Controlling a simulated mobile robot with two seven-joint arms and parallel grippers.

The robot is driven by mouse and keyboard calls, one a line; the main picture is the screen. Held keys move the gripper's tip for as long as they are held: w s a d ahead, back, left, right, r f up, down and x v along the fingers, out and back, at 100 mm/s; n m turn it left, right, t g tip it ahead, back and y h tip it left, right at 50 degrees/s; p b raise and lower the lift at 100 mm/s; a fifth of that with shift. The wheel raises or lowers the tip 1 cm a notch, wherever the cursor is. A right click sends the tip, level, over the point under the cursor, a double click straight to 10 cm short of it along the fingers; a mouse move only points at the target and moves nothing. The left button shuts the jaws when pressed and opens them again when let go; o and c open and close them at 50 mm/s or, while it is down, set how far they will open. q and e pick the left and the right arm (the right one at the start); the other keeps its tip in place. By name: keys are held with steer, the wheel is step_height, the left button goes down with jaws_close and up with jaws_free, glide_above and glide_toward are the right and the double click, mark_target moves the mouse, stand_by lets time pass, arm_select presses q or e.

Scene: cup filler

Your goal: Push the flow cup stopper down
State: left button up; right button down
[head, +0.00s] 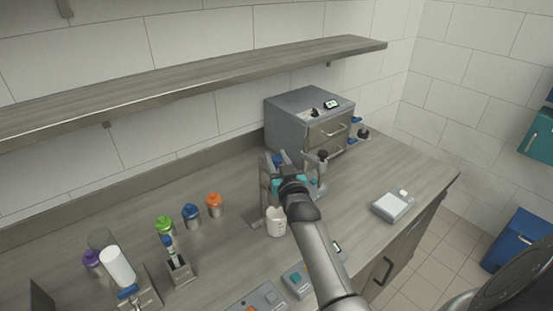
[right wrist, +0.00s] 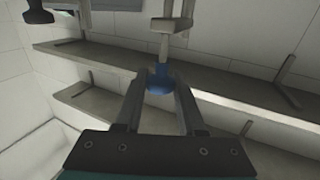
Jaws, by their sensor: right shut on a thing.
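My right gripper (head: 280,165) is at the metal flow cup stand (head: 264,190) in the middle of the counter. The arm covers much of the stand. In the right wrist view my right gripper (right wrist: 160,74) has its fingers on either side of a blue piece (right wrist: 159,87), which looks like the stopper, and is shut on it. A pale rod (right wrist: 164,48) rises just beyond the fingertips. The flow cup itself is mostly hidden. A white beaker (head: 276,222) stands low at the stand, beside my forearm. My left gripper is not in view.
A grey oven-like box (head: 290,122) stands behind to the right. Bottles with green, blue and orange caps (head: 213,201) stand to the left. A white scale (head: 393,206) sits at right. A long shelf (head: 200,81) runs above. Small devices (head: 262,299) lie in front.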

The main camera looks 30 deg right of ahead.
mark_target(277, 167)
steer(key=shift+f+b, duration=1)
steer(key=shift+f, duration=0.55)
steer(key=shift+s, duration=0.1)
steer(key=c, duration=0.5)
jaws_free()
steer(key=v, duration=1.5)
steer(key=shift+a+r, duration=0.1)
